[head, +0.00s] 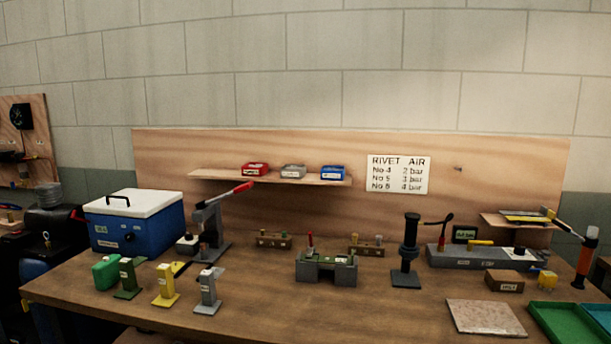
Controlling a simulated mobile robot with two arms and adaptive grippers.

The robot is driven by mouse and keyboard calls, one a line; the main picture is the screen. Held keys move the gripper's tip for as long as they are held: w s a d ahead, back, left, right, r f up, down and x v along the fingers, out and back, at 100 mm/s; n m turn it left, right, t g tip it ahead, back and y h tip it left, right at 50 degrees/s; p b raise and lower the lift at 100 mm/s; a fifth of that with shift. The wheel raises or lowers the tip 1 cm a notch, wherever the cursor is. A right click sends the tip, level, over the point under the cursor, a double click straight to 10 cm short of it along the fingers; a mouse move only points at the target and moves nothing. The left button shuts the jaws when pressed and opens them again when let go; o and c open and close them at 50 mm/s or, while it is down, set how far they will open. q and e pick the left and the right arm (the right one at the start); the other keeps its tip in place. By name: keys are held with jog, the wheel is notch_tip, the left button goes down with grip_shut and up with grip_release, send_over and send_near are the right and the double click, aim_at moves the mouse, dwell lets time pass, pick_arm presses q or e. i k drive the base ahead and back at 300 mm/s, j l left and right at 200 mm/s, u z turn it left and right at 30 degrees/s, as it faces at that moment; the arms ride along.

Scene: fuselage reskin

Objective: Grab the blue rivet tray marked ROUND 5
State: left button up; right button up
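Three small trays sit in a row on a wooden shelf (230,178) fixed to the backboard. The blue tray (333,173) is at the right end, with a white label on its front too small to read. The grey tray (293,171) is in the middle and the red tray (255,169) is at the left. They stand apart from each other with small gaps. Neither of my grippers shows in the head view.
The workbench (255,320) below holds a blue cooler (150,228), a lever press (210,228), a grey vise-like block (327,268) and a black post tool (407,250). A rivet air sign (398,174) hangs right of the shelf. The bench's front middle is clear.

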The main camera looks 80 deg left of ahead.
aim_at(334, 173)
jog(key=u, duration=2.85)
